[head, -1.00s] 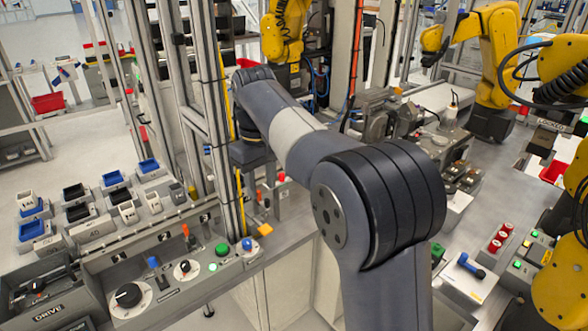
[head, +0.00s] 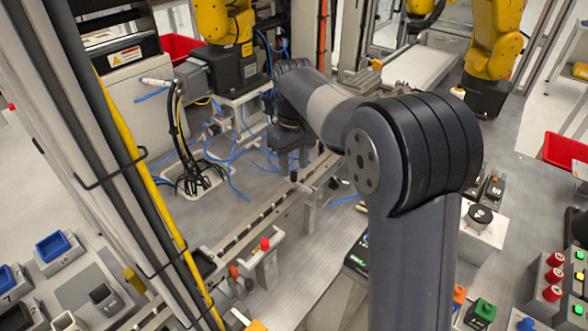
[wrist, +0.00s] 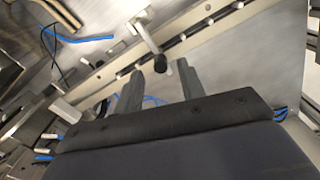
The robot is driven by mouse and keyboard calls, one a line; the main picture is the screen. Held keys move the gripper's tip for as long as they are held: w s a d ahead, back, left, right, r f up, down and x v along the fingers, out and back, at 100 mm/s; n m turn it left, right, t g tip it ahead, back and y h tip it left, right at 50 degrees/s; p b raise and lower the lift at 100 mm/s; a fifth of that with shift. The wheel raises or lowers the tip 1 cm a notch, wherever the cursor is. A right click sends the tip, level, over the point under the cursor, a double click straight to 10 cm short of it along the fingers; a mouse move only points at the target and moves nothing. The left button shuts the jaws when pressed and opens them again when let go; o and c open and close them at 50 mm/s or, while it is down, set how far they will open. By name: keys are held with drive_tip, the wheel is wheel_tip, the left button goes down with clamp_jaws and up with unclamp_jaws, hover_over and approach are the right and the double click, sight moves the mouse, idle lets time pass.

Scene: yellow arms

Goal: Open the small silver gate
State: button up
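My gripper (wrist: 161,78) is open and empty in the wrist view, with its two grey fingers apart. A short silver bar with a black knob (wrist: 159,66) juts from the rail between the fingertips; it may be the small silver gate, but I cannot be sure. I cannot tell whether the fingers touch it. In the head view my gripper (head: 294,160) is small and partly hidden by my arm, over the silver rail (head: 252,222). A silver bracket with a red knob (head: 265,245) stands nearer on the rail's left part.
Blue hoses and a bundle of black cables (head: 195,178) lie on the metal deck left of my gripper. A grey post with a yellow strip (head: 150,185) rises at left. Yellow arms (head: 495,45) stand behind. Red knobs (head: 553,275) are at right.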

drive_tip(key=shift+f, duration=1.3)
drive_tip(key=shift+c, duration=0.5)
clamp_jaws()
